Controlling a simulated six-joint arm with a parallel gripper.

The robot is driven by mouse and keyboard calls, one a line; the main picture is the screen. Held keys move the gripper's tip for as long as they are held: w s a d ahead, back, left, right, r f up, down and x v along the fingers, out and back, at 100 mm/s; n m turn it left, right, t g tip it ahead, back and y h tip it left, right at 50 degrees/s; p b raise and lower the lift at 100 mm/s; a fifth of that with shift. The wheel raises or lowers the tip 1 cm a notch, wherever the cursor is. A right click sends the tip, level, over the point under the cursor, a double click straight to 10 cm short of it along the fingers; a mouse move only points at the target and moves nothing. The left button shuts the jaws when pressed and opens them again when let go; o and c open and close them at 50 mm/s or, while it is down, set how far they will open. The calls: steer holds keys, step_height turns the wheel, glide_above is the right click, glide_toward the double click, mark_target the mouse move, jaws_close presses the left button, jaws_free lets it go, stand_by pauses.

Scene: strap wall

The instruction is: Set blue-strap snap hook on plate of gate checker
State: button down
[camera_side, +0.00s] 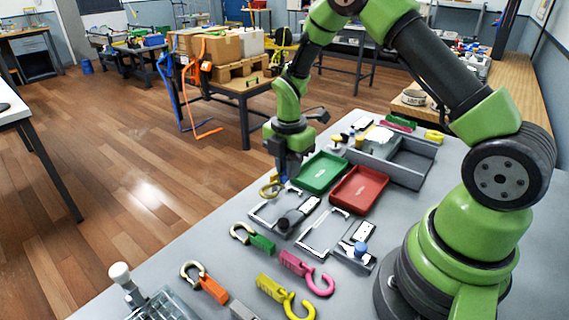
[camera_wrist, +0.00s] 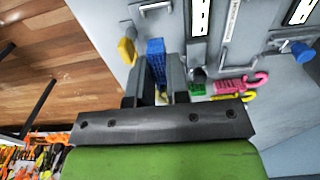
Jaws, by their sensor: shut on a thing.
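My gripper (camera_side: 285,172) is shut on the blue-strap snap hook. The blue strap (camera_wrist: 155,55) runs up between the fingers in the wrist view. Two gate-checker-like fixtures lie on the table: a far one with a silver frame (camera_side: 262,219) and dark block, and a near one with a silver frame (camera_side: 312,248) and blue knob (camera_side: 360,249). The fingers hide part of the held hook. I cannot tell whether it touches anything.
Green (camera_side: 262,243), orange (camera_side: 213,290), pink (camera_side: 295,264) and yellow (camera_side: 270,287) hooks lie at the front. A green tray (camera_side: 320,172), a red tray (camera_side: 359,190) and a grey bin (camera_side: 412,158) stand behind.

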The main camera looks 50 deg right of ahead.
mark_target(288, 198)
steer(key=shift+f, duration=2.7)
steer(key=shift+f, duration=0.2)
steer(key=c, duration=0.8)
jaws_free()
